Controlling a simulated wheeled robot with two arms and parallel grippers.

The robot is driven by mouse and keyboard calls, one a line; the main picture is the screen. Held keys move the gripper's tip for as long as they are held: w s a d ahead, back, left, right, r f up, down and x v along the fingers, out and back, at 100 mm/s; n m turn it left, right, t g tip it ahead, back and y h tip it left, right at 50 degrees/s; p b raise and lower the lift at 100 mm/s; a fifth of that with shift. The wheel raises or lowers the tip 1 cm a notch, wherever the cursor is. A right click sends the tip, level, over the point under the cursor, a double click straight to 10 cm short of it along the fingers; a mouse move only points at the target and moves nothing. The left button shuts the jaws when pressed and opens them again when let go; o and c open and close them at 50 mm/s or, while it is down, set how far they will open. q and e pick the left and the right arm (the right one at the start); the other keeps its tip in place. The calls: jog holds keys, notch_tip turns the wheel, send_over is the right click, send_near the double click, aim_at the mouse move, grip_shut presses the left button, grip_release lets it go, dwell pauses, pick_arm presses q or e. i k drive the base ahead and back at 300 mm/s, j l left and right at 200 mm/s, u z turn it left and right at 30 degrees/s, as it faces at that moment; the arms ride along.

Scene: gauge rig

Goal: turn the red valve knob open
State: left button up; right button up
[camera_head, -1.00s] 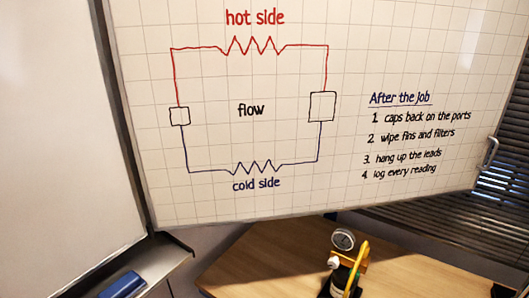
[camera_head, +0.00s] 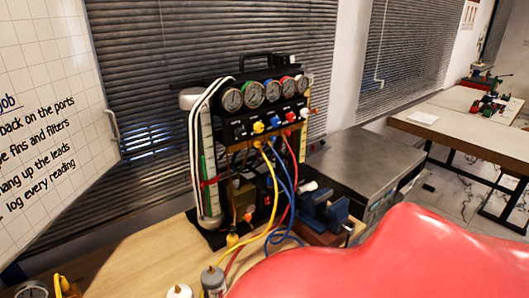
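The gauge rig (camera_head: 255,130) stands on a wooden bench, with a row of round gauges (camera_head: 252,93) along its top. Below the gauges is a row of small coloured valve knobs and fittings. The red valve knob (camera_head: 290,117) is small, toward the right of that row, with a blue one and a yellow one to its left. Its turn position is too small to tell. Neither of my grippers is in view.
A large smooth red surface (camera_head: 400,255) fills the lower right close to me; I cannot tell what it is. Yellow, blue and red hoses hang before the rig. A blue vise (camera_head: 323,208) is to its right, and a grey cabinet (camera_head: 365,160) stands behind.

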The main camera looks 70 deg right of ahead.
aim_at(290, 117)
jog(key=z, duration=2.05)
